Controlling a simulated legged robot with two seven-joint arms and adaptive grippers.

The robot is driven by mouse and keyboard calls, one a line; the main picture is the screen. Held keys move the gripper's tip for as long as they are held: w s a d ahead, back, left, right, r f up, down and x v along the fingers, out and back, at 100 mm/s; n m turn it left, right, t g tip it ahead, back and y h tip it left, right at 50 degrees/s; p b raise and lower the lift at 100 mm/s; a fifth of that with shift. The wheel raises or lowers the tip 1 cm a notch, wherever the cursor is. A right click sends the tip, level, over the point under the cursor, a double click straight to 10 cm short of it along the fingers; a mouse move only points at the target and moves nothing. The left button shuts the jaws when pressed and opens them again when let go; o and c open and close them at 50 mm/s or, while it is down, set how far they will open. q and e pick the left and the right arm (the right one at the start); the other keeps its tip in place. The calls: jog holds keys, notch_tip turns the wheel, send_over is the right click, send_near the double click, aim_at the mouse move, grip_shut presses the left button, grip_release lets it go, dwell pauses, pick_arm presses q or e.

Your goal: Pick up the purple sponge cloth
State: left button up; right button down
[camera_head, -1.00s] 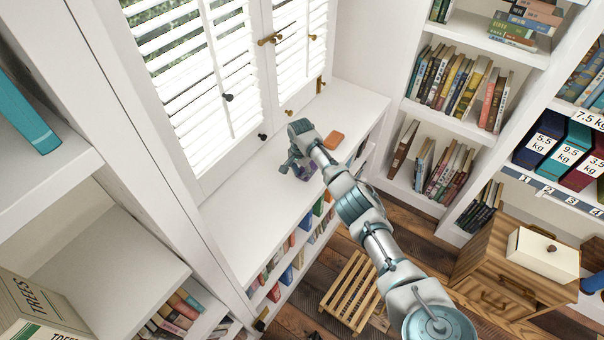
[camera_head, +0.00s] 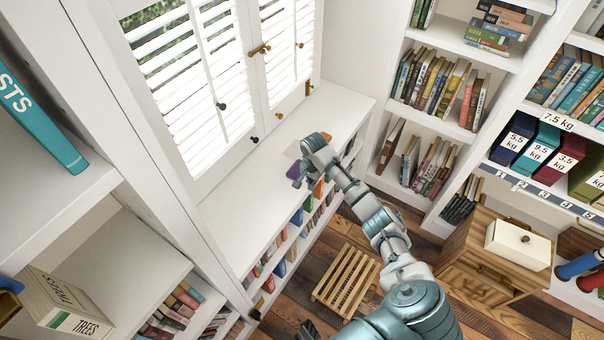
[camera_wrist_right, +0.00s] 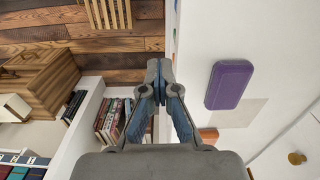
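The purple sponge cloth (camera_wrist_right: 229,85) is a rounded purple block lying on the white window sill (camera_head: 245,215). In the head view only a small part of the cloth (camera_head: 294,169) shows, beside my right gripper (camera_head: 299,182). In the right wrist view my right gripper (camera_wrist_right: 158,72) has its fingers together with nothing between them. It is to the left of the cloth, apart from it, over the sill's front edge.
A pale sheet (camera_wrist_right: 240,114) lies partly under the cloth. An orange block (camera_wrist_right: 208,134) lies close by on the sill. The shuttered window (camera_head: 190,90) stands behind. Book shelves (camera_head: 437,90) are to the right, and a slatted wooden stool (camera_head: 346,283) is on the floor.

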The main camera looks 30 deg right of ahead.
pick_arm(q)
jog(key=shift+s+f+p, duration=0.2)
jog(key=shift+s+f, duration=0.25)
jog(key=shift+f, duration=0.25)
jog(key=shift+s+f+p, duration=0.15)
jog(key=shift+s+f, duration=0.25)
jog(key=shift+f, duration=0.25)
pick_arm(e)
jog(key=shift+s+d+r, duration=0.1)
jog(key=shift+s+d, duration=0.15)
jog(key=shift+s, duration=0.85)
jog(key=shift+s+d+r, duration=0.1)
jog(key=shift+s+d, duration=0.1)
jog(key=shift+s, duration=0.9)
jog(key=c, duration=1.9)
grip_release()
pick_arm(q)
jog(key=shift+w, duration=0.1)
pick_arm(e)
jog(key=o, duration=1.5)
